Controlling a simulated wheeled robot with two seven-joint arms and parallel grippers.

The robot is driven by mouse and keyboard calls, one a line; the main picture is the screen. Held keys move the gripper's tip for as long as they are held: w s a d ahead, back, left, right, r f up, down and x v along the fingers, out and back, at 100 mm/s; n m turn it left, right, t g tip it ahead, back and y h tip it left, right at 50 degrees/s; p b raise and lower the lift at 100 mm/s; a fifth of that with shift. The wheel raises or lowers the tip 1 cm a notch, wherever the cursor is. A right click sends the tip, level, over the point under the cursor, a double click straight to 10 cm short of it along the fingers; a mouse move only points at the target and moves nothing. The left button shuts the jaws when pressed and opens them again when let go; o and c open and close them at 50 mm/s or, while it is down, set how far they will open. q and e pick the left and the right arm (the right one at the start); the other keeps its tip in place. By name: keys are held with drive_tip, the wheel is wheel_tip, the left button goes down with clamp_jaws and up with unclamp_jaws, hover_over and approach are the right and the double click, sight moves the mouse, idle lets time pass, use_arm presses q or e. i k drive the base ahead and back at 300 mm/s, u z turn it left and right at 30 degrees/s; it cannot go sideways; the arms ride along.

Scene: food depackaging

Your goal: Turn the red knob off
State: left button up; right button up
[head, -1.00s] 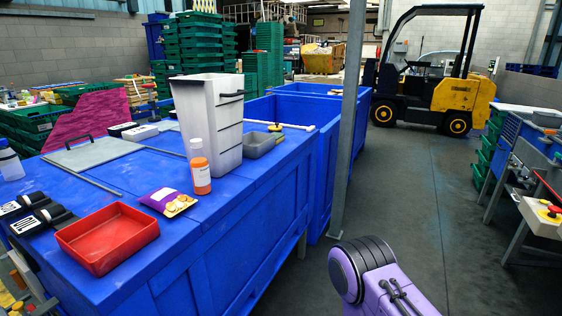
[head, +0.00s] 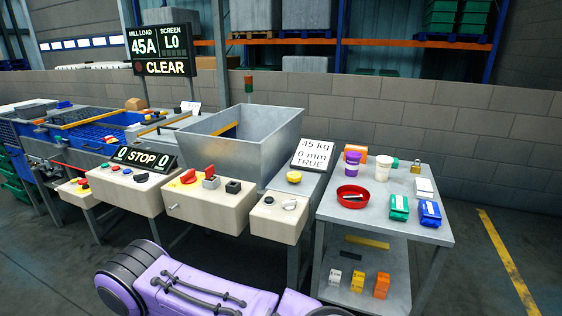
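A red knob (head: 188,177) sits on a yellow patch at the left of the middle beige control box (head: 210,203). Beside it on the same box are a grey and red part (head: 211,179) and a black knob (head: 233,187). The exact angle of the red knob is too small to tell. A purple arm of mine crosses the bottom of the head view, well in front of the boxes. Neither gripper shows.
A left control box (head: 125,188) holds several buttons under a STOP 0 sign (head: 145,159). A right box (head: 278,218) has a light knob. A grey hopper (head: 245,135) stands behind. A cluttered metal table (head: 385,222) stands right. Floor in front is clear.

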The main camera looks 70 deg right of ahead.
sight(189, 177)
drive_tip(key=z, duration=2.3)
